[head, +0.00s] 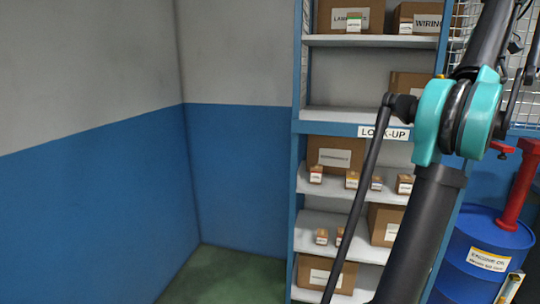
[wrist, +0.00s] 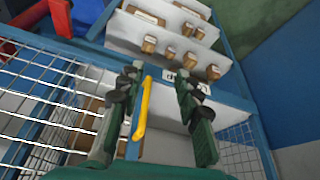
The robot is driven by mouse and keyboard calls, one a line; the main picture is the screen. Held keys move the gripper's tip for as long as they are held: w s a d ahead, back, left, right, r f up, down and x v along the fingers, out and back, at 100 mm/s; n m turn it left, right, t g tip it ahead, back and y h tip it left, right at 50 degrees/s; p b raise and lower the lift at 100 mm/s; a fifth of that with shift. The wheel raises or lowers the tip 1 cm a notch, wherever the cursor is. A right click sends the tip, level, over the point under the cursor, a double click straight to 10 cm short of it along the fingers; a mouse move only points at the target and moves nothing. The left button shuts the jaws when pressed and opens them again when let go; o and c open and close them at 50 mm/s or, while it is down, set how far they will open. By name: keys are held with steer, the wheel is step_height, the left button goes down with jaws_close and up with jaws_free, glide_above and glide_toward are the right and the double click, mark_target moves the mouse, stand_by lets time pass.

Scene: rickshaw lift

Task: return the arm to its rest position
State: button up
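My gripper (wrist: 160,100) shows in the wrist view with its two dark green fingers spread apart. A thin yellow bar (wrist: 143,112) lies between them in the picture, close to the left finger; I cannot tell whether it touches. No object is clamped between the fingers. In the head view my arm, with a teal joint (head: 432,120), crosses the right side in front of the shelving. The gripper itself is not visible there.
A blue-framed shelf unit (head: 297,150) holds several cardboard boxes and small cartons. A blue drum (head: 477,262) with a red pump (head: 519,185) stands to its right. Wire mesh (wrist: 45,95) is close by in the wrist view. Floor (head: 215,275) left of the shelves is clear.

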steer(key=w+a+f, duration=0.7)
steer(key=a+f, duration=0.2)
steer(key=f, duration=0.2)
steer(key=w+a+f, duration=0.1)
steer(key=a+f, duration=1.3)
steer(key=f, duration=0.2)
steer(key=s+a+f+n, duration=0.1)
steer(key=s+a+f, duration=0.3)
steer(key=a+f, duration=0.3)
steer(key=s+a+f, duration=0.5)
steer(key=a+f, duration=0.1)
steer(key=f, duration=0.3)
steer(key=s+a+f, duration=0.3)
steer(key=s+f, duration=0.3)
steer(key=s, duration=0.1)
steer(key=s+a+f, duration=0.4)
steer(key=s+f, duration=0.3)
steer(key=shift+f, duration=0.2)
steer(key=shift+s, duration=0.1)
